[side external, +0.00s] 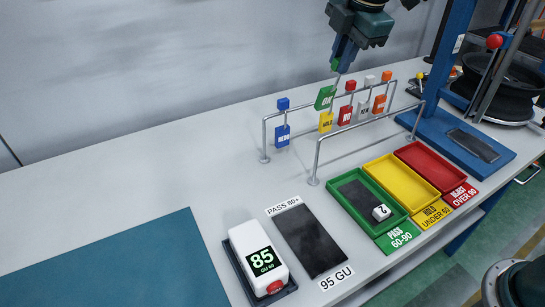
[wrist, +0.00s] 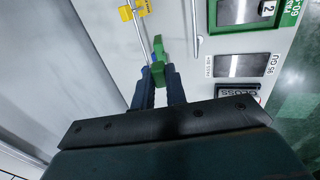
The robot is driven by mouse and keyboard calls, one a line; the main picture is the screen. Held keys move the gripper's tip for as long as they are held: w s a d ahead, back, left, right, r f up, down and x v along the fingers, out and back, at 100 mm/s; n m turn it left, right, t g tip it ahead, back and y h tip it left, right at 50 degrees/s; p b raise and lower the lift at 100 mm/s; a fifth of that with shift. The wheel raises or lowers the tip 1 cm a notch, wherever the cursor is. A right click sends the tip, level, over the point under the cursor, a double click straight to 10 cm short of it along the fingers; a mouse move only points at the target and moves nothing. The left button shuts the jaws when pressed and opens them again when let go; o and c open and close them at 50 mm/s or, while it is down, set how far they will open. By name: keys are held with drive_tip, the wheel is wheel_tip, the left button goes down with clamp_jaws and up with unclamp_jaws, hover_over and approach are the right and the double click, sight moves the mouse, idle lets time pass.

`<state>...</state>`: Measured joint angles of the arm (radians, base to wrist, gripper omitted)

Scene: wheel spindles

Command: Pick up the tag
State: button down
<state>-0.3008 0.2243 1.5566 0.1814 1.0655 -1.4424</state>
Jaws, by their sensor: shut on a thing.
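A green tag (side external: 325,97) with a small green knob on a thin stem hangs below my gripper (side external: 342,58). Its body is tilted and sits higher than the tags on the rail, apparently clear of it. In the wrist view the green tag (wrist: 159,47) shows between and beyond the fingertips of my gripper (wrist: 159,76), which is shut on its knob end. A blue tag (side external: 282,135), a yellow tag (side external: 326,122), a red tag (side external: 345,115), a white tag (side external: 363,109) and an orange tag (side external: 379,104) hang along the rail.
A front rail (side external: 360,132) stands before the tags. Green (side external: 364,175), yellow (side external: 380,165) and red (side external: 412,151) trays lie at the right; the green one holds a dark panel and a white "2" block. A white meter (side external: 243,240) reading 85 stands beside a dark panel (side external: 309,243).

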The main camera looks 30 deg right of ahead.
drive_tip(key=s+r+g, duration=0.2)
drive_tip(key=s+g, duration=0.1)
drive_tip(key=s, duration=1.6)
drive_tip(key=shift+w+f, duration=0.1)
idle(0.4)
